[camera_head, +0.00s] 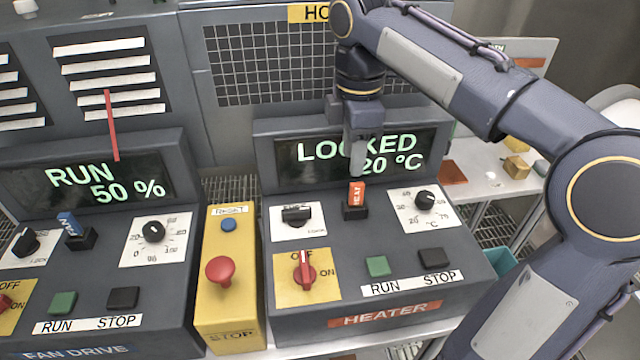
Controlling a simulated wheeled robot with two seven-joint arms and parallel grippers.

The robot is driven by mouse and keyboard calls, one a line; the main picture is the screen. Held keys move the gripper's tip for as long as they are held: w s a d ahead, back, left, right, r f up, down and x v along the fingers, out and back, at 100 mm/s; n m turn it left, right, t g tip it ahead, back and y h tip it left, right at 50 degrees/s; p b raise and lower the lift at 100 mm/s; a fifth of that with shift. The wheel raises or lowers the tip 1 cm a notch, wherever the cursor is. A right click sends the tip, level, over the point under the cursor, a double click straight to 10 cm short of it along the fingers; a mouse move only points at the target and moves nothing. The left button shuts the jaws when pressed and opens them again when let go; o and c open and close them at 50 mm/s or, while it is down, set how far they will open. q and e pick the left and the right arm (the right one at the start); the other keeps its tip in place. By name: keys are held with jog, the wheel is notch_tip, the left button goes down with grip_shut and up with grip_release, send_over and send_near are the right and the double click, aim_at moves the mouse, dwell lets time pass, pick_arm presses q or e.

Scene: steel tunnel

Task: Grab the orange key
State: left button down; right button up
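The orange key (357,193) stands upright in a black socket (355,212) on the heater panel (400,275). Its face carries white lettering. My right gripper (357,165) hangs down from above, with its fingertips just over the top of the orange key in the picture. The fingers overlap each other from this angle, so I cannot tell whether they are open or shut, or whether they touch the key. The display behind reads LOCKED and 20 °C and is partly covered by the fingers. My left gripper is not in view.
Close around the key are a black selector (296,215), a red-handled switch (304,271), a dial (425,200) and green (377,266) and black (433,258) buttons. A yellow box (230,300) with a red stop button stands left. A blue key (69,224) sits on the fan drive panel.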

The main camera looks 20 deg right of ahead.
aim_at(357, 183)
jog(key=f, duration=0.5)
jog(key=d+f, duration=0.1)
jog(key=f, duration=0.1)
jog(key=shift+s+f, duration=0.2)
jog(key=shift+s, duration=0.1)
grip_shut()
